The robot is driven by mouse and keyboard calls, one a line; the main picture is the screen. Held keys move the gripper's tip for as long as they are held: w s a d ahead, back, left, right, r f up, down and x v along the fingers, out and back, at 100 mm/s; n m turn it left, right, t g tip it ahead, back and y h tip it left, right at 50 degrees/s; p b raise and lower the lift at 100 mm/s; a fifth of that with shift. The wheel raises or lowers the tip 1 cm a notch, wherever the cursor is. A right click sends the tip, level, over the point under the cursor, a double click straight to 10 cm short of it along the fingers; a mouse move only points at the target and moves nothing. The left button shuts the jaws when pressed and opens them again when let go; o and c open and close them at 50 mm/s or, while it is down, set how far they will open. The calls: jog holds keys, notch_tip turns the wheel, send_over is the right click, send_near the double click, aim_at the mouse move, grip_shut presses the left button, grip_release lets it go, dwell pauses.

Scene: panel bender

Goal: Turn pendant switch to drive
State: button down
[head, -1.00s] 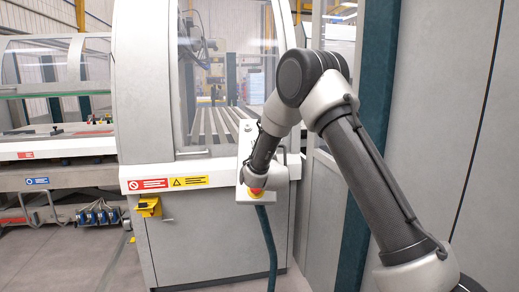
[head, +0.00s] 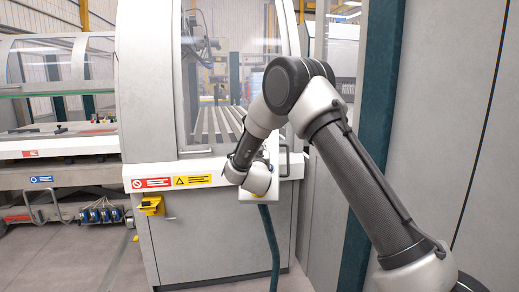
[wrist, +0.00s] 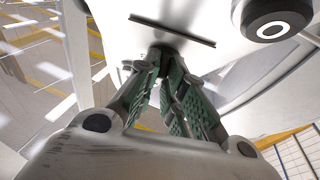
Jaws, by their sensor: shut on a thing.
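The pendant (head: 252,199) is a pale box on the front of the machine. My wrist hides most of it in the head view. In the wrist view its pale face (wrist: 205,17) fills the top, with a thin dark bar and a round black part with a white ring (wrist: 273,27) at the upper right. My gripper (wrist: 164,62) has its green-padded fingers drawn together at the tips against a small dark knob (wrist: 164,48), probably the switch. The fingers hide most of this knob, so its setting cannot be read. The head view hides my fingers.
A green cable (head: 270,245) hangs from the pendant to the floor. The machine's cabinet (head: 200,240) stands behind it, with a yellow bracket (head: 151,205) at left. A dark teal post (head: 372,130) and grey panel (head: 440,130) stand close on the right.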

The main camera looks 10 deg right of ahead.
jog(key=shift+w+r, duration=0.15)
jog(key=shift+r, duration=0.25)
jog(key=c, duration=1.5)
grip_release()
jog(key=shift+f, duration=0.15)
jog(key=shift+f, duration=0.1)
jog(key=v, duration=1.2)
